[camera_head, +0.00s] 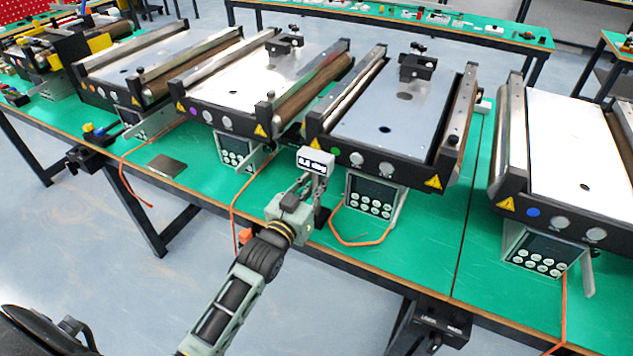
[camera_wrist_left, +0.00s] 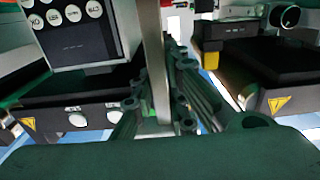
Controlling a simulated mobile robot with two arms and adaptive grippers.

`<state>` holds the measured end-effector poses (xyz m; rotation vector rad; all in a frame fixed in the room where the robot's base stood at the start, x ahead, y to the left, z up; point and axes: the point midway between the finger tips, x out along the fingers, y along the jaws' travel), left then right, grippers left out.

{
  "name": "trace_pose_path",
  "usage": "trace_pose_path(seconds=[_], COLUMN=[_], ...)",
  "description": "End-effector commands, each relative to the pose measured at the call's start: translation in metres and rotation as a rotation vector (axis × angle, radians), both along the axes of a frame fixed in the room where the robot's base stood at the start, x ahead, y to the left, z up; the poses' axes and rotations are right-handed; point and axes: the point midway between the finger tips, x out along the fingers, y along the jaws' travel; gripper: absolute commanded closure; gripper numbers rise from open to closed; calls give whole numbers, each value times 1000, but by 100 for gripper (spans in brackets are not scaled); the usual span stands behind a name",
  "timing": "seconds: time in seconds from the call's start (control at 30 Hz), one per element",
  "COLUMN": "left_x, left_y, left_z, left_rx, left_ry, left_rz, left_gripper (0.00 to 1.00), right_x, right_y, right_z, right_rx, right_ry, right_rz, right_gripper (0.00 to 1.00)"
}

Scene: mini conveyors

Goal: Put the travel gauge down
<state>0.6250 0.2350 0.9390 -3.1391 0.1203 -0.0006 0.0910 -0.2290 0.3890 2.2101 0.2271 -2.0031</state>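The travel gauge (camera_head: 315,161) has a grey box with a lit readout on a slim upright. In the head view it is at the front edge of the green bench, between two conveyor units. A dark foot (camera_head: 321,215) shows below it; whether it rests on the bench is unclear. My left gripper (camera_head: 305,186) reaches it from the front. In the left wrist view a flat metal bar (camera_wrist_left: 155,65) of the gauge stands between the finger linkages, and they appear closed on it. The fingertips are partly hidden. My right gripper is not in view.
Conveyor units (camera_head: 400,120) stand in a row on the bench (camera_head: 430,230). A control panel (camera_head: 371,196) with an orange cable (camera_head: 355,243) is just right of the gauge. A flat metal plate (camera_head: 166,166) lies to the left. Some green surface around the gauge is clear.

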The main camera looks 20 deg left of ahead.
Motion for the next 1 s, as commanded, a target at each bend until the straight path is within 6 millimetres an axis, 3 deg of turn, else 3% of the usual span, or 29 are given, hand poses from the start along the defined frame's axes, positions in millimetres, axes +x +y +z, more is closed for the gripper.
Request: trace_pose_path(seconds=[0.2,0.57,0.77,1.0], left_x=[0,-1,-30,-80], left_y=[0,0,2,6], left_z=[0,4,0,0], left_rx=[0,0,0,-1], left_ry=[1,0,3,4], left_rz=[0,0,-1,0], left_gripper=[68,68,68,68], right_x=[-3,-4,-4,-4], right_y=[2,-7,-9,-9], right_z=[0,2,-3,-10], right_rx=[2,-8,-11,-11], right_ry=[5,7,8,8], right_rz=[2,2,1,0], right_gripper=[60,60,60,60])
